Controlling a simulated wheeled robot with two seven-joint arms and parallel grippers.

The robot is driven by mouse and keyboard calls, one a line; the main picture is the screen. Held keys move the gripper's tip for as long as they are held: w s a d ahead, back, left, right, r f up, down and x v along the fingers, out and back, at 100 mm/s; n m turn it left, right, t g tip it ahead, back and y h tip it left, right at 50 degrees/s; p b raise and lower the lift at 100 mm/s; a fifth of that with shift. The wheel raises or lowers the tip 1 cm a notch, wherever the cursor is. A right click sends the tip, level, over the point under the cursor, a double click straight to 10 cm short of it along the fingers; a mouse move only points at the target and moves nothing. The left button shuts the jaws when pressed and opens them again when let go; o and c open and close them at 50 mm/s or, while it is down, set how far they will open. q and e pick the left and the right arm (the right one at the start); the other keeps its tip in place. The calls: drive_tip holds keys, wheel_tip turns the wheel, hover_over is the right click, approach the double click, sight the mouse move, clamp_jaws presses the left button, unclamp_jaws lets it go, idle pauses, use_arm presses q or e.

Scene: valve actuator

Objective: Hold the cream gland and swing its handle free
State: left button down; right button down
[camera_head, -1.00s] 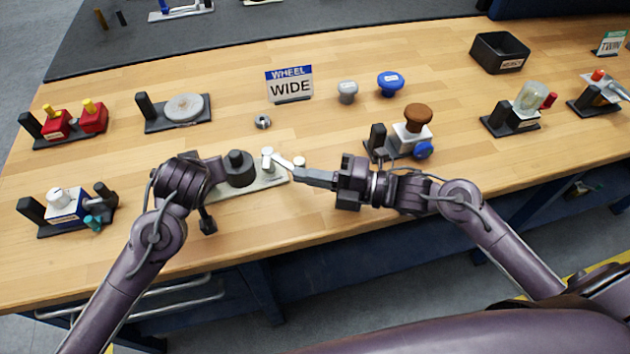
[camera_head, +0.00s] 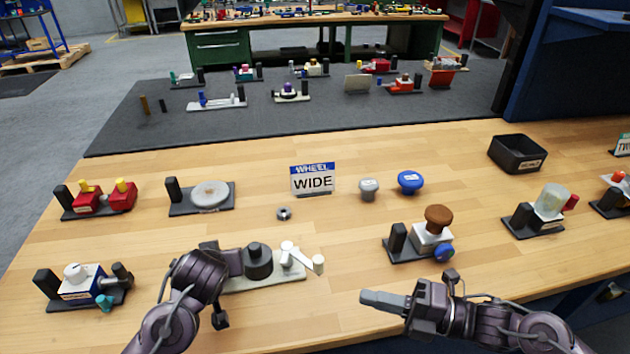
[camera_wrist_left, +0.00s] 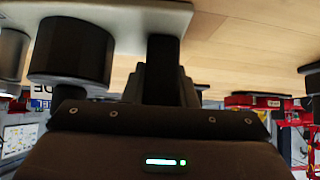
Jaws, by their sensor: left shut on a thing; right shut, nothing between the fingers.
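The cream gland is a long cream plate (camera_head: 262,284) on the bench with a dark cylinder (camera_head: 258,262) on it. Its cream handle (camera_head: 302,257) sits at the plate's right end and points right and toward me, its tip past the plate. My left gripper (camera_head: 232,262) is shut on the dark post at the gland's left end; the left wrist view shows the post (camera_wrist_left: 164,62) in front of the jaws, beside the cylinder (camera_wrist_left: 72,52). My right gripper (camera_head: 368,298) is shut and empty, right of the handle and apart from it.
A metal nut (camera_head: 284,214) lies behind the gland, near the WHEEL WIDE sign (camera_head: 312,180). Grey (camera_head: 369,188) and blue (camera_head: 410,182) knobs stand farther right. A brown-knobbed fixture (camera_head: 432,232) stands behind my right gripper. A blue-white fixture (camera_head: 82,284) is at left.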

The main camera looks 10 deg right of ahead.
use_arm(q)
drive_tip(key=shift+f, duration=0.15)
drive_tip(key=c, duration=1.1)
unclamp_jaws()
use_arm(e)
drive_tip(key=shift+w, duration=0.1)
